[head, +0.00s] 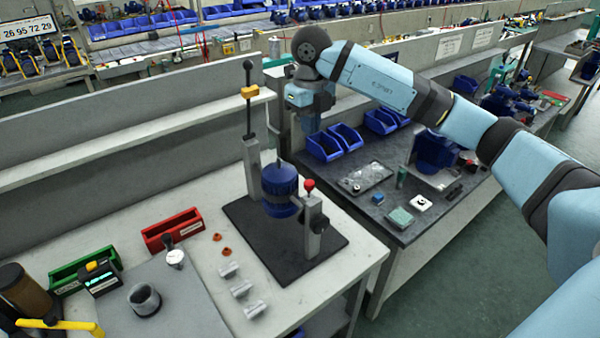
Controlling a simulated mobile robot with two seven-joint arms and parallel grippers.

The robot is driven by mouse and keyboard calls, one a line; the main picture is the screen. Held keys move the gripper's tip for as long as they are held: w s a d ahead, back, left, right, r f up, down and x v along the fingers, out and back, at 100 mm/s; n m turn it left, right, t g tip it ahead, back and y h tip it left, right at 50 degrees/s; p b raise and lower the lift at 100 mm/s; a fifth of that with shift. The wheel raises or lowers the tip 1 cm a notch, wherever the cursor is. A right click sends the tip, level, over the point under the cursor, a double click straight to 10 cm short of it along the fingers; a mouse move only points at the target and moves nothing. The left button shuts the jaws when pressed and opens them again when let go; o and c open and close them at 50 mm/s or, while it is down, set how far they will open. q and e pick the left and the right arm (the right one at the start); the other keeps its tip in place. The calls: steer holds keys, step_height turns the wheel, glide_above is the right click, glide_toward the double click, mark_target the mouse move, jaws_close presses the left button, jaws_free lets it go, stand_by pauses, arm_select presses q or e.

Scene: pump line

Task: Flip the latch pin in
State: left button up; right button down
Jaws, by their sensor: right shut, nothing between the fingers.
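A fixture stands on a dark base plate (285,240) on the near bench. It holds a blue pump body (280,188) between two grey posts. The right post (315,230) carries a red ball knob (309,185) at its top, beside a dark round part. The left post bears a tall upright lever (249,105) with a black ball and a yellow block (250,92). I cannot tell which part is the latch pin. My right gripper (312,122) is shut and empty, above and behind the fixture, apart from it. My left gripper is out of view.
Red (172,230) and green (85,268) bins, orange caps and several light metal parts (242,288) lie left of the fixture. A grey mat (185,305) holds a metal cup. Behind the right side, another bench carries blue bins (323,147) and small parts.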

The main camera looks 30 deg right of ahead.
mark_target(309, 183)
steer(key=shift+s, duration=0.1)
step_height(309, 183, down, 14)
steer(key=p, duration=0.3)
steer(key=shift+r+p, duration=0.2)
steer(key=shift+p, duration=0.15)
steer(key=shift+f, duration=0.25)
step_height(309, 183, down, 2)
steer(key=shift+f+b, duration=0.1)
steer(key=shift+b, duration=1.05)
steer(key=shift+s+a, duration=0.1)
